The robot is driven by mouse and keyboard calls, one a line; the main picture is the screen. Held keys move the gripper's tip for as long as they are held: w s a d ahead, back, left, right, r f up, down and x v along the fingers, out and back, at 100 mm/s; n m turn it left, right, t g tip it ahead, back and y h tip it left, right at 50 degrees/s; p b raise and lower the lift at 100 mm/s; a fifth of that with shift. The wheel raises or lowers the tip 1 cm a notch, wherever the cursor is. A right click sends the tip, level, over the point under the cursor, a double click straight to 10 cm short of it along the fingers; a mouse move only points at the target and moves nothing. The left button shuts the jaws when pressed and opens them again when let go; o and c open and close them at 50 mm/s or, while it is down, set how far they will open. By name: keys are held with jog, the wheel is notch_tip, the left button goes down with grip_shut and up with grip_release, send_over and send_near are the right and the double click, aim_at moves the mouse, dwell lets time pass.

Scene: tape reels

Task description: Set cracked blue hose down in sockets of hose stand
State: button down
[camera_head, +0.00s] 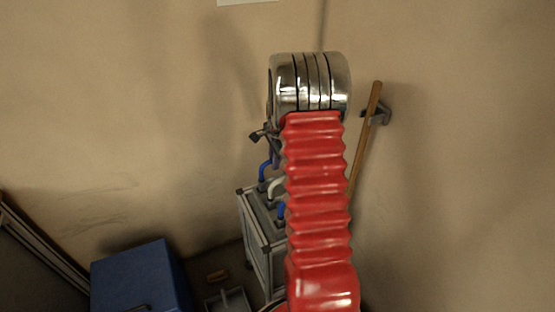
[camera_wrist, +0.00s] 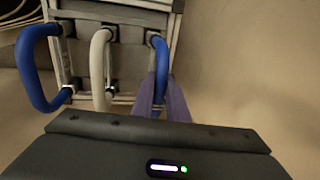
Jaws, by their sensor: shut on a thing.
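The hose stand (camera_head: 256,232) is a grey framed rack in the head view, partly hidden behind my red arm. Its top plate (camera_wrist: 125,60) shows in the wrist view with dark sockets. My gripper (camera_wrist: 161,90) has purple fingers shut on the right-hand blue hose (camera_wrist: 161,55), which is at the stand's right side. The gripper's fingers (camera_head: 275,157) are small in the head view, by a blue hose (camera_head: 264,169). A white hose (camera_wrist: 98,65) and another blue hose (camera_wrist: 30,75) stand to the left. No crack is discernible, and I cannot tell whether the held hose's ends are seated.
A wooden handle (camera_head: 365,137) leans at a wall bracket (camera_head: 382,113) right of my arm. A blue box (camera_head: 140,275) stands at lower left. A grey tray (camera_head: 232,302) and a small brown block (camera_head: 217,276) lie on the floor beside it. Bare walls surround the stand.

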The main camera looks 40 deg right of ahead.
jog(key=shift+f, duration=0.55)
dwell(0.7)
jog(key=c, duration=1.7)
grip_release()
jog(key=shift+o, duration=0.2)
notch_tip(320, 180, up, 13)
jog(key=s, duration=0.2)
jog(key=shift+s+a+r, duration=0.2)
jog(key=shift+s+a, duration=0.1)
jog(key=shift+a, duration=0.05)
